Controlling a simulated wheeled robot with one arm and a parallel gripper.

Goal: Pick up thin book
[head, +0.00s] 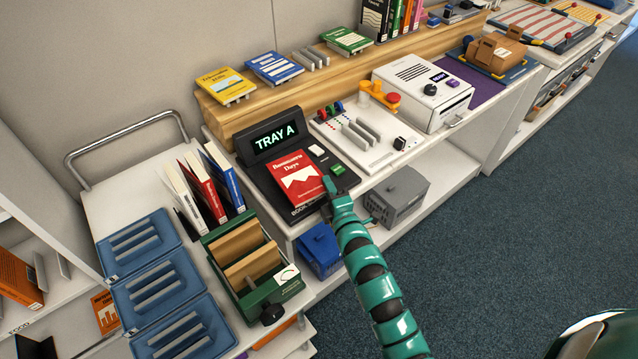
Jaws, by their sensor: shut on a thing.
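A thin red book (296,178) with a white mountain shape on its cover lies face up on the black device with the lit "TRAY A" display (275,135). My gripper (328,187) is at the book's right edge, shut on it. The fingertips are small and partly hidden by my own wrist. I cannot tell whether the book is clear of the device's surface. My green arm reaches in from the lower right.
White, red and blue books (213,180) stand upright to the left. Blue slotted trays (140,250) and a green device with rollers (250,265) are nearer. A switch panel (365,140) is at the right. Books lie on the wooden shelf (240,112) behind. The floor at right is clear.

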